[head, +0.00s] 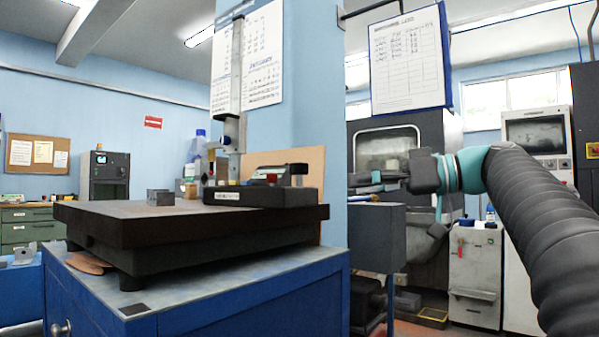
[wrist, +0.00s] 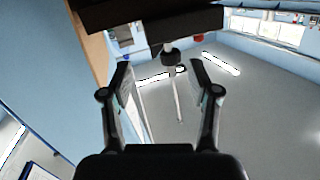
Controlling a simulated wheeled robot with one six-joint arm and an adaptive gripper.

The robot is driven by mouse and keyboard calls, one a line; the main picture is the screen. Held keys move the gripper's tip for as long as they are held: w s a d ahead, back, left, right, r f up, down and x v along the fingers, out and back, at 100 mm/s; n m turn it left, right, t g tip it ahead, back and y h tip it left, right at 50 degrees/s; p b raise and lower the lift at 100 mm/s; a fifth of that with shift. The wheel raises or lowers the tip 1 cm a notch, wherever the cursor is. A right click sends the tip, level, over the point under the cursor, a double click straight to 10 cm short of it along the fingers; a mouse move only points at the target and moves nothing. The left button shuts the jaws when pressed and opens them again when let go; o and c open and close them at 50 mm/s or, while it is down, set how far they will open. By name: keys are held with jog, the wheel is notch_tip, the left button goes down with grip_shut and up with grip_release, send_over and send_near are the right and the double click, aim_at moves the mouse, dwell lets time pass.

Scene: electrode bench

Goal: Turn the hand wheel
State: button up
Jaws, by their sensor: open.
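No hand wheel shows clearly enough to name. In the head view a height gauge with a tall pale column (head: 237,75) stands on a dark surface plate (head: 130,225); a low black base (head: 262,196) with small fittings sits beside the column. My gripper (head: 352,183) is to the right of the plate, apart from it, seen side-on. In the wrist view, which appears upside down, my gripper (wrist: 161,66) is open and empty. Beyond the gap between its fingers are a small black round part (wrist: 170,57) and a thin pale rod (wrist: 179,98). Whether the round part is the wheel I cannot tell.
The plate rests on a blue cabinet (head: 240,306). A blue pillar (head: 318,100) stands behind it. A clipboard sheet (head: 406,62) hangs above my gripper. A grey cabinet (head: 376,228) is below it, and a white cabinet (head: 474,278) stands further right.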

aim_at(299, 166)
jog(key=w+a+r+n, duration=0.1)
jog(key=a, duration=0.3)
jog(key=w+a+r+n+y, duration=0.1)
jog(key=a, duration=0.2)
jog(key=w+a+r+n+g, duration=0.1)
jog(key=a, duration=0.3)
jog(key=shift+w+a+r+y, duration=0.15)
jog(key=shift+a+y, duration=0.15)
jog(key=shift+a, duration=0.05)
jog(key=shift+c, duration=0.3)
grip_shut()
